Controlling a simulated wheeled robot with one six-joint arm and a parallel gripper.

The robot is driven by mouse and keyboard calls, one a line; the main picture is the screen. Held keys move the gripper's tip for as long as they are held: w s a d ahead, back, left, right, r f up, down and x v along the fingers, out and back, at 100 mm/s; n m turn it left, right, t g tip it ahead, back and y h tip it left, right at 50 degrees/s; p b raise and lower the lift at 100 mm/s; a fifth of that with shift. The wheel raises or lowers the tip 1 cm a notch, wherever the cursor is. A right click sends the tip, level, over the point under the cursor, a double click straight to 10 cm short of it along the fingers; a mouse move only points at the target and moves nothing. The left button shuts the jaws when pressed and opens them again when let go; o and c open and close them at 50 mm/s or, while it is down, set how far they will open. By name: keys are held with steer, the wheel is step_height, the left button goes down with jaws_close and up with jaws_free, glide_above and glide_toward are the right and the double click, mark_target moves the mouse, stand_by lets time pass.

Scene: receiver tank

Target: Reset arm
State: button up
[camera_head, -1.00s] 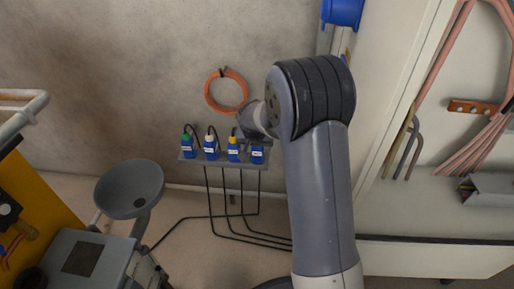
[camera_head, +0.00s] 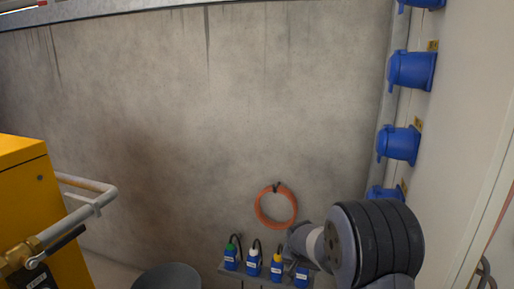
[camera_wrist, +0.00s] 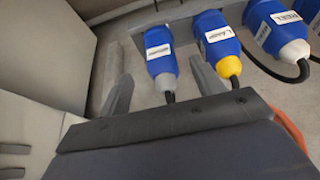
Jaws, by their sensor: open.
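My arm (camera_head: 375,245) shows at the lower right of the head view, its wrist end beside the row of plugs. The jaws are hidden there. In the wrist view my gripper (camera_wrist: 160,62) is open, with its two grey fingers apart. A blue plug with a grey collar (camera_wrist: 161,55) appears between the fingers in the picture; I cannot tell whether they touch it. A yellow-collared blue plug (camera_wrist: 219,45) and a white-collared one (camera_wrist: 275,28) are to its right.
A green-collared plug (camera_head: 231,257) is at the left of the row. An orange hose coil (camera_head: 275,207) hangs on the concrete wall (camera_head: 250,100). Blue sockets (camera_head: 411,70) line the right panel. A yellow machine (camera_head: 25,200) with a pipe handle stands left, by a grey bowl (camera_head: 167,277).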

mark_target(302, 271)
steer(key=b+x, duration=0.2)
steer(key=x, duration=0.6)
steer(key=shift+s+f, duration=0.1)
steer(key=shift+r+p, duration=0.55)
steer(key=shift+r, duration=0.35)
